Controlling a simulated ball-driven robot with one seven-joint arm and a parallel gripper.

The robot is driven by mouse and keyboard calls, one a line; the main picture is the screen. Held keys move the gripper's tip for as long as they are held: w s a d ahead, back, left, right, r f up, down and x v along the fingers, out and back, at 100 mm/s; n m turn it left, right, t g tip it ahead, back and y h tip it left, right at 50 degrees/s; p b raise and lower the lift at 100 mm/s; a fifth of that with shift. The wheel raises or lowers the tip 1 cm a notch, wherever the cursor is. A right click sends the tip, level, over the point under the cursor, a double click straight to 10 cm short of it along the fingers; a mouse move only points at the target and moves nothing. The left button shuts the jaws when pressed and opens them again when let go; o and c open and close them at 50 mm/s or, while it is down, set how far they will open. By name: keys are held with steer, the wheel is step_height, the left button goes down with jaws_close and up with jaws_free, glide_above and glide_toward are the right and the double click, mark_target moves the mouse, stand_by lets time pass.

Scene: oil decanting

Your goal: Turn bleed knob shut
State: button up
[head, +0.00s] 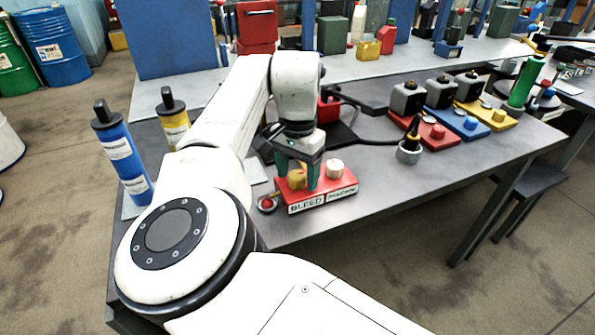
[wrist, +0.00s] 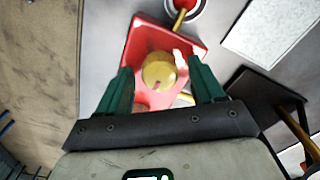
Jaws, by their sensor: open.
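The bleed knob (head: 296,180) is yellow and sits on a red block (head: 312,199) with a white "BLEED" label at its front. In the wrist view the knob (wrist: 159,71) is round and gold, with a small dark mark on its near side. My gripper (head: 298,176) points down over the block. In the wrist view its two green fingers (wrist: 161,80) are apart, one on each side of the knob. Gaps show between the knob and both fingers. The height of the fingertips against the knob is hard to tell.
A white knob (head: 334,168) stands beside the bleed knob on the same block. A small round cup with a red centre (head: 267,203) lies left of the block.

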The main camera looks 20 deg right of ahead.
steer(key=shift+c, duration=0.4)
steer(key=c, duration=1)
steer(key=shift+r+n+p, duration=0.2)
steer(key=shift+n+p, duration=0.1)
steer(key=shift+p, duration=0.5)
steer(key=n+p, duration=0.2)
steer(key=p, duration=0.1)
steer(key=shift+r, duration=0.15)
steer(key=n+p, duration=0.5)
steer(key=p, duration=0.3)
steer(key=n+p, duration=0.5)
steer(key=p, duration=0.1)
steer(key=shift+n, duration=0.4)
steer(key=shift+a+f+n+p, duration=0.1)
steer(key=shift+f+n+p, duration=0.05)
steer(key=shift+n+p, duration=0.9)
steer(key=shift+f+n+p, duration=0.1)
steer(key=shift+n+p, duration=0.8)
steer(key=shift+n, duration=0.25)
